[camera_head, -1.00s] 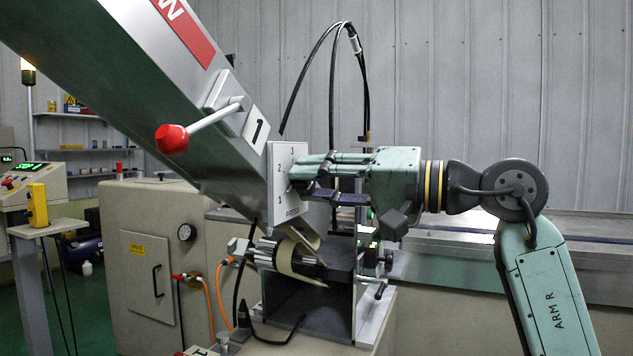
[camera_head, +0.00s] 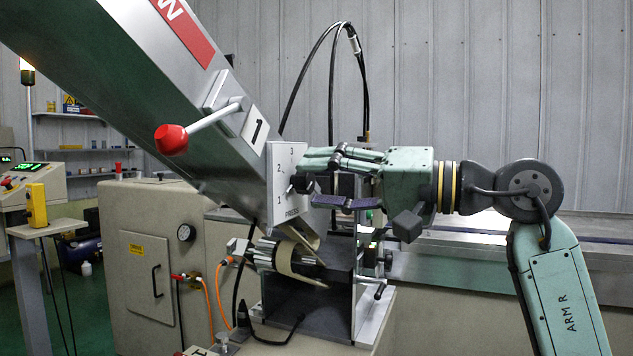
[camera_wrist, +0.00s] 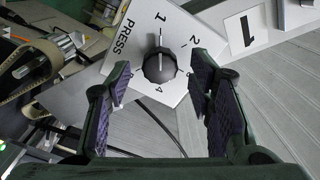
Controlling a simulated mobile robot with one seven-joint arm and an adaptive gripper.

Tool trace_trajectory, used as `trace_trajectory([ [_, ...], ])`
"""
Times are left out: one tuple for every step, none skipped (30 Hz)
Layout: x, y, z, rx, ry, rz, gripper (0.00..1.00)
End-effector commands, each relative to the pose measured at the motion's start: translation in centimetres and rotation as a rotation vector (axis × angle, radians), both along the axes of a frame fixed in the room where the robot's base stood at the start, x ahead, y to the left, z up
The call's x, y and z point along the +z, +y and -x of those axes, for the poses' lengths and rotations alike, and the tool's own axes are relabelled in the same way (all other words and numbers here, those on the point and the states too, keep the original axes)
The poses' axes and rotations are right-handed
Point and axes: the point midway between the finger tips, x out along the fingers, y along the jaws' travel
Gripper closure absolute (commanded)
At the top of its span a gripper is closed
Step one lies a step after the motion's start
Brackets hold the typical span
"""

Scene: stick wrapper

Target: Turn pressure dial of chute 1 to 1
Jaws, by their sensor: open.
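The pressure dial is a black round knob (camera_wrist: 159,67) on a white plate marked PRESS (camera_wrist: 145,45) with numbers around it. In the wrist view its white pointer line is at the 1. The plate sits on chute 1 (camera_head: 190,110), which carries a white label 1 (camera_head: 255,130). In the head view the dial (camera_head: 301,183) shows dark at the plate's face. My gripper (camera_wrist: 164,80) is open and empty. Its fingers, with purple pads, stand on either side of the knob in the wrist view, apart from it. In the head view my gripper (camera_head: 312,180) is right of the plate.
A red-knobbed lever (camera_head: 172,139) sticks out of the chute. Below are a metal roller (camera_head: 265,254) and an open grey housing (camera_head: 345,300). Black hoses (camera_head: 332,90) arch behind. Free room lies to the right of the plate, around my arm.

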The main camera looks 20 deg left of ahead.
Motion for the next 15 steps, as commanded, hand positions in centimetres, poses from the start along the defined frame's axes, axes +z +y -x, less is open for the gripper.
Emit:
trace_trajectory([
  [0.0, -1.1, -0.1, -0.004, 0.001, -0.001, 0.52],
  [0.0, -1.7, -0.1, -0.005, 0.001, -0.002, 0.52],
  [0.0, -2.6, 0.0, -0.004, 0.001, -0.003, 0.52],
  [0.0, -3.2, 0.0, -0.005, 0.000, -0.002, 0.52],
  [0.0, -3.9, 0.0, -0.005, 0.000, -0.002, 0.52],
  [0.0, -4.8, 0.1, -0.004, 0.001, -0.001, 0.52],
  [0.0, -5.4, 0.1, -0.004, 0.000, -0.001, 0.52],
  [0.0, -6.1, 0.1, -0.003, 0.000, -0.002, 0.52],
  [0.0, -6.9, 0.1, -0.004, 0.001, -0.001, 0.52],
  [0.0, -7.4, 0.2, -0.004, 0.000, -0.001, 0.52],
  [0.0, -7.9, 0.2, -0.004, 0.000, -0.001, 0.52],
  [0.0, -8.5, 0.3, -0.003, -0.001, -0.001, 0.52],
  [0.0, -8.9, 0.3, -0.002, 0.000, 0.000, 0.52],
  [0.0, -9.3, 0.3, -0.002, 0.000, 0.000, 0.52],
  [0.0, -9.7, 0.3, -0.002, 0.001, 0.000, 0.52],
])
